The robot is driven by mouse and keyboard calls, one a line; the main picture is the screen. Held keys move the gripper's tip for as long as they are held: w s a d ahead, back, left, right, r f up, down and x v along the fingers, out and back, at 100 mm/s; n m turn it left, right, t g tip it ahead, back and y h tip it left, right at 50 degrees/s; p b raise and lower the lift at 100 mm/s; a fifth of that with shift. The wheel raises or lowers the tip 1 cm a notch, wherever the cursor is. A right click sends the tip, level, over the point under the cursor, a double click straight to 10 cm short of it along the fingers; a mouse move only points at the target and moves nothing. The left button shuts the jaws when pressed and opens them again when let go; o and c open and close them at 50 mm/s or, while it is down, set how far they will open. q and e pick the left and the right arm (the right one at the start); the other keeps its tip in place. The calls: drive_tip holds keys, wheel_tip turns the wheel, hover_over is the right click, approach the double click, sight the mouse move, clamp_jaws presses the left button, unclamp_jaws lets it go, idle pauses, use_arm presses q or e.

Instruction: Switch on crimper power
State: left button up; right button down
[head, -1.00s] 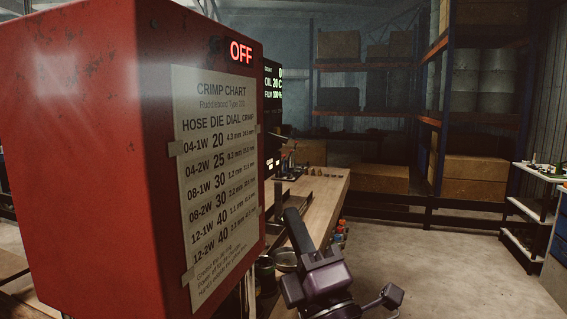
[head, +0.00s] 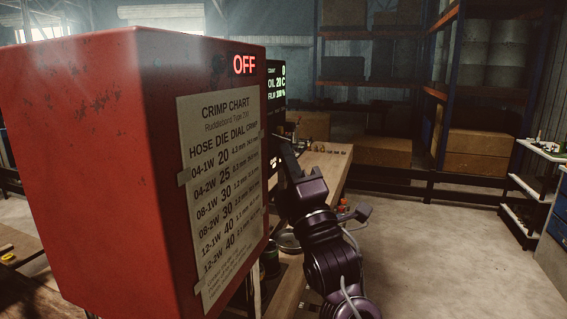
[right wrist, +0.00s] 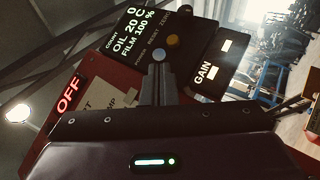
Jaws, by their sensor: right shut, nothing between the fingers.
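The crimper is a tall red box (head: 85,170) filling the left of the head view. A red lit OFF sign (head: 244,65) sits at the top of its side, above a taped crimp chart (head: 222,180). The OFF sign also shows in the right wrist view (right wrist: 68,95). My right gripper (head: 288,152) is shut and empty, raised beside the crimper's far edge. Contact cannot be told. My left gripper is out of view.
A wooden bench (head: 325,165) with small parts runs behind my right arm. Shelving with boxes (head: 470,155) is at the back. The floor (head: 450,250) at right is clear.

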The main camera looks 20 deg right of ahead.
drive_tip(key=shift+a, duration=0.1)
idle(0.3)
drive_tip(key=shift+r+n+g+y+p, duration=0.15)
drive_tip(key=shift+n+g+y+p, duration=0.15)
drive_tip(key=shift+n+y+p, duration=0.1)
